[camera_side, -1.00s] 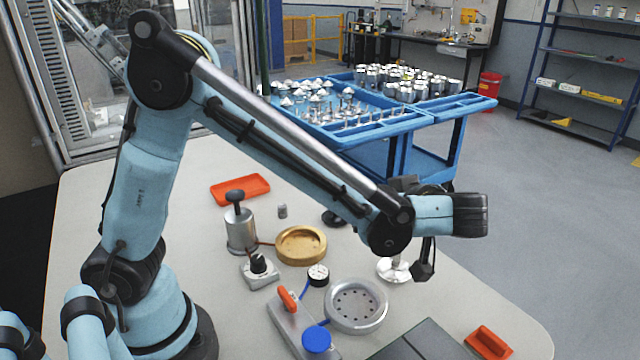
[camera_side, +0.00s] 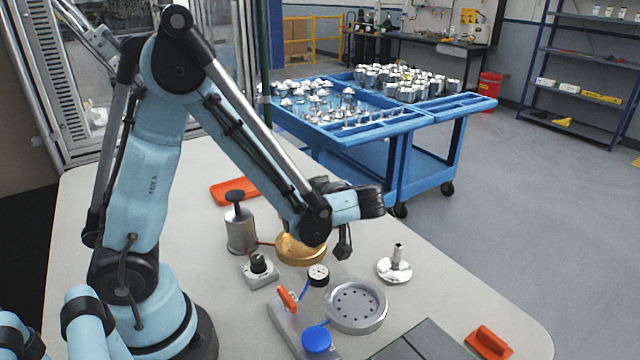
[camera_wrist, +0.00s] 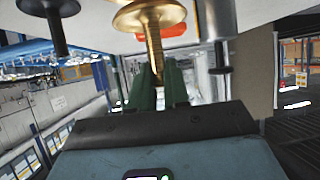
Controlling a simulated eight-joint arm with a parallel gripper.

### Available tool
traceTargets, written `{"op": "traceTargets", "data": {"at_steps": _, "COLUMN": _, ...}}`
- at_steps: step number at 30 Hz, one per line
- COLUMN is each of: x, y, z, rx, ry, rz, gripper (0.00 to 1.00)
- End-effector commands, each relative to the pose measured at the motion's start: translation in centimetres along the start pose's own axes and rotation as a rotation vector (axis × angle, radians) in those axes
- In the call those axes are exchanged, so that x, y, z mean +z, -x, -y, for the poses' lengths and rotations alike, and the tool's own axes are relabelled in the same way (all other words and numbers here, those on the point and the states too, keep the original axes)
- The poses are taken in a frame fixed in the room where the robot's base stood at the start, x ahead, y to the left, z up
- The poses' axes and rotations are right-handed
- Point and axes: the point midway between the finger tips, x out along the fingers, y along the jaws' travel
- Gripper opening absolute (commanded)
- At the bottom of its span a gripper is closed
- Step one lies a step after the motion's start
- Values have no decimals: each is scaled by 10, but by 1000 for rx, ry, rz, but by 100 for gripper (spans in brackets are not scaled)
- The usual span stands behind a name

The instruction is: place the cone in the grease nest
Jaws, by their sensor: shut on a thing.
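My gripper (camera_wrist: 157,85) has green fingers, shut on the stem of a brass-coloured cone (camera_wrist: 150,15) in the wrist view. That view is upside down; the cone's broad flange is toward the table. In the side view my wrist hides the fingers. Whether the cone touches this nest I cannot tell. A silver round nest with holes (camera_side: 357,307) is nearer the camera. No label shows which is the grease nest.
A silver flanged piece (camera_side: 395,268) stands stem up on the table to the right. A blue cart (camera_side: 330,131) with parts stands behind.

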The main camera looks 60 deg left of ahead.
Motion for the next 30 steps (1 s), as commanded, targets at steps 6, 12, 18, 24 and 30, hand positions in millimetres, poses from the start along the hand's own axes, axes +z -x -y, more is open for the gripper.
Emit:
{"op": "traceTargets", "data": {"at_steps": 6, "x": 17, "y": -9, "z": 0, "rx": 0, "ry": 0, "rz": 0, "gripper": 0}}
{"op": "traceTargets", "data": {"at_steps": 12, "x": 33, "y": -18, "z": 0, "rx": 0, "ry": 0, "rz": -1, "gripper": 0}}
{"op": "traceTargets", "data": {"at_steps": 18, "x": 36, "y": -19, "z": 0, "rx": 0, "ry": 0, "rz": 0, "gripper": 0}}
{"op": "traceTargets", "data": {"at_steps": 24, "x": 37, "y": -20, "z": 0, "rx": 0, "ry": 0, "rz": 0, "gripper": 0}}
{"op": "traceTargets", "data": {"at_steps": 30, "x": 39, "y": -21, "z": 0, "rx": 0, "ry": 0, "rz": 0, "gripper": 31}}
